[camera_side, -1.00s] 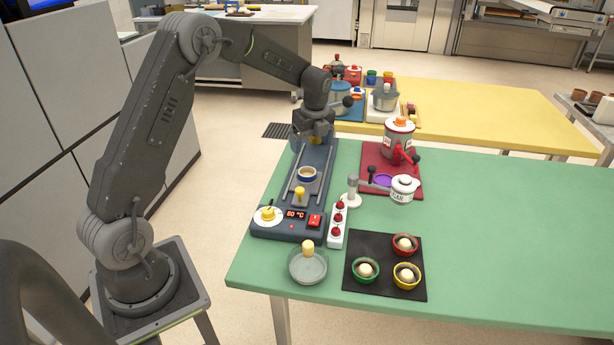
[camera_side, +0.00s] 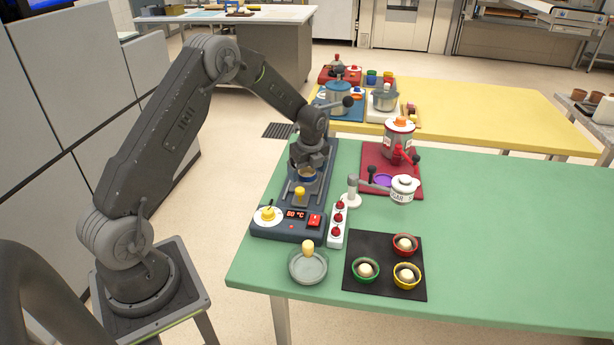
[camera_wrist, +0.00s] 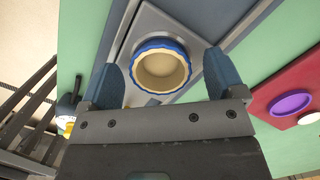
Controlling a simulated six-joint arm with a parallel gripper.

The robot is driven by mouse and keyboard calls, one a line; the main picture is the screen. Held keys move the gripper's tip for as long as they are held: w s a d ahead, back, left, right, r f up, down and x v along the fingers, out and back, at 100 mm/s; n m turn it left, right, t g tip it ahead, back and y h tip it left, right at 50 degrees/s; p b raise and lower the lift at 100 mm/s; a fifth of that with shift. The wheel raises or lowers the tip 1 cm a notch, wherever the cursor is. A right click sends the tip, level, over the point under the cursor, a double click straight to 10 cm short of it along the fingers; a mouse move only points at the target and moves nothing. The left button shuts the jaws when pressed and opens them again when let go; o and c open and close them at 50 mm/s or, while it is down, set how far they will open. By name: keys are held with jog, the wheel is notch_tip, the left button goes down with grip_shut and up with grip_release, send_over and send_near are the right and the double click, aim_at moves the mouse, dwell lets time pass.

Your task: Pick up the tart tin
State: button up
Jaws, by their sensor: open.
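The tart tin is a small round dish with a blue fluted rim and a cream inside; in the wrist view the tart tin (camera_wrist: 161,66) sits on a grey plate between the rails of the dark device. My gripper (camera_wrist: 168,78) is open, its two blue fingers on either side of the tin, with gaps visible on both sides. In the side view my gripper (camera_side: 307,172) is low over the device, and the tin (camera_side: 307,178) is partly hidden by it.
The dark device (camera_side: 288,228) has a yellow knob, a display and a red switch. A red-button strip (camera_side: 337,224), a glass dish (camera_side: 308,268) and a black mat (camera_side: 354,285) with three bowls stand nearby. A red board (camera_side: 415,184) holds a dispenser. The green table's right side is clear.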

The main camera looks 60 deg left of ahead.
jog(key=shift+c, duration=0.2)
jog(key=c, duration=0.9)
jog(key=shift+r, duration=0.15)
jog(key=shift+c, duration=0.2)
